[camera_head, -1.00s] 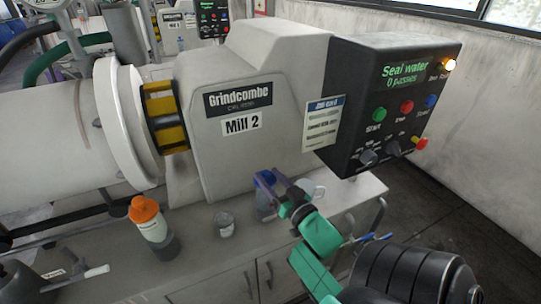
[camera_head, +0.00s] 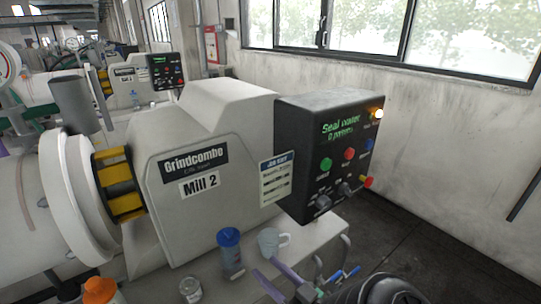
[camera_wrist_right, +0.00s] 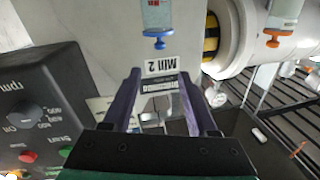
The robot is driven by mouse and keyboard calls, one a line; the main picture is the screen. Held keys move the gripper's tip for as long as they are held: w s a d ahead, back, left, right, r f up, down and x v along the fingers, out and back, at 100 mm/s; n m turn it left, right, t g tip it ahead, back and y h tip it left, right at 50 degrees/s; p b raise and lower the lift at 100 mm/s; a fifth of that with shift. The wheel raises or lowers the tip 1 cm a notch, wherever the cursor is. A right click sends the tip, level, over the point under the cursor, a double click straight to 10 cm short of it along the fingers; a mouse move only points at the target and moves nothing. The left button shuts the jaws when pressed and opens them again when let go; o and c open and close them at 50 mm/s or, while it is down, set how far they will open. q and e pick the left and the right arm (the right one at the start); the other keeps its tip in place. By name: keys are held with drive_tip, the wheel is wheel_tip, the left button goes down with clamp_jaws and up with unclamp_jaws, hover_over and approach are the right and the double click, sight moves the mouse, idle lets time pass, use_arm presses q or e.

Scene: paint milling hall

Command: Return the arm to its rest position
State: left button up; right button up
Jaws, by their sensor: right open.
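The black control panel (camera_head: 325,150) reads "Seal water" and has an amber lamp lit. My left gripper is not in view.
A blue-capped bottle (camera_head: 231,258) and a white mug (camera_head: 270,241) stand on the bench close to my right gripper. A small cup (camera_head: 190,289) and an orange-capped bottle (camera_head: 101,291) stand further left. Open floor (camera_head: 420,245) lies to the right.

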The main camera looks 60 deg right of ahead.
idle(0.5)
drive_tip(key=s+a+f+n+g+y, duration=0.1)
drive_tip(key=a+f+g, duration=0.2)
drive_tip(key=f, duration=0.9)
drive_tip(key=s+a+f+n+g+y, duration=0.1)
drive_tip(key=s+a+f+g+y, duration=0.2)
drive_tip(key=f, duration=1)
drive_tip(key=a+f+g, duration=0.4)
drive_tip(key=f, duration=0.8)
drive_tip(key=s+d+f+n+g, duration=0.1)
drive_tip(key=s+f+n+g, duration=0.1)
drive_tip(key=s+f, duration=0.4)
drive_tip(key=s+d+f+n+g+b, duration=0.1)
drive_tip(key=s+d+f+n+g, duration=0.1)
drive_tip(key=s+f+g, duration=0.3)
drive_tip(key=shift+s+f+n, duration=0.3)
drive_tip(key=shift+s+f, duration=0.25)
drive_tip(key=shift+s, duration=0.15)
